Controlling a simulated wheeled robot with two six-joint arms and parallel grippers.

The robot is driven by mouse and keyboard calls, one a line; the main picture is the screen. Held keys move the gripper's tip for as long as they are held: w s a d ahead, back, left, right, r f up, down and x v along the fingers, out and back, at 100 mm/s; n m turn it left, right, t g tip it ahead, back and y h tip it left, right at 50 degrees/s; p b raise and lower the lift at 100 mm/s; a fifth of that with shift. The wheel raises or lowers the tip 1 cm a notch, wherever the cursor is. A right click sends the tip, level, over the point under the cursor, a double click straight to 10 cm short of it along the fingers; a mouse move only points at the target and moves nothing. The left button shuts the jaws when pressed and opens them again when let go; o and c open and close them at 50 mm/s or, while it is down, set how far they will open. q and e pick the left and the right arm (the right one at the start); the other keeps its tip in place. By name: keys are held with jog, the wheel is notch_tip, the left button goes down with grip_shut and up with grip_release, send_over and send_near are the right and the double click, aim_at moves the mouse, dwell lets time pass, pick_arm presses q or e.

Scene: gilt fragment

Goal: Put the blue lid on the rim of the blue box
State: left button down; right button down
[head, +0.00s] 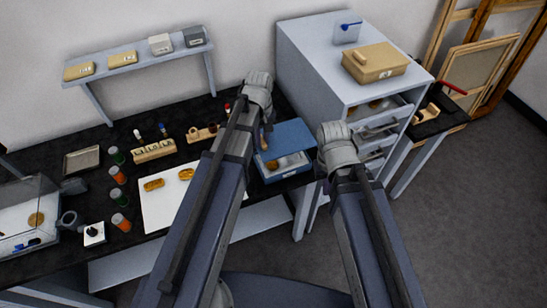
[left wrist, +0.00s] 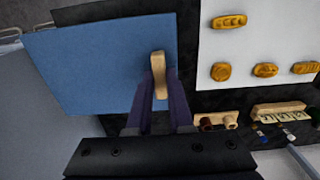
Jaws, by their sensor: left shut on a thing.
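The blue lid (left wrist: 95,60) is a flat blue panel with a pale wooden handle (left wrist: 158,66). My left gripper (left wrist: 157,92) is shut on that handle in the left wrist view. In the head view the lid (head: 291,133) is over the back part of the blue box (head: 287,175). The box's front part is uncovered and shows pale and brown contents. I cannot tell whether the lid touches the rim. My right arm comes up just right of the box in the head view; its gripper's fingers are hidden.
A grey drawer cabinet (head: 312,62) stands right of the box, with open drawers and a tan box (head: 374,62) on top. Left of the box, a white sheet (head: 158,210) holds gold pieces. A wooden rack (head: 154,151) and several jars are further left.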

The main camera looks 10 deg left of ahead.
pick_arm(q)
notch_tip(320, 180, down, 6)
jog(key=b, duration=0.5)
jog(key=shift+b, duration=0.35)
jog(key=shift+f, duration=0.1)
notch_tip(320, 180, down, 4)
jog(key=b, duration=0.4)
jog(key=shift+r, duration=0.2)
jog(key=c, duration=0.8)
grip_release()
jog(key=shift+r, duration=0.1)
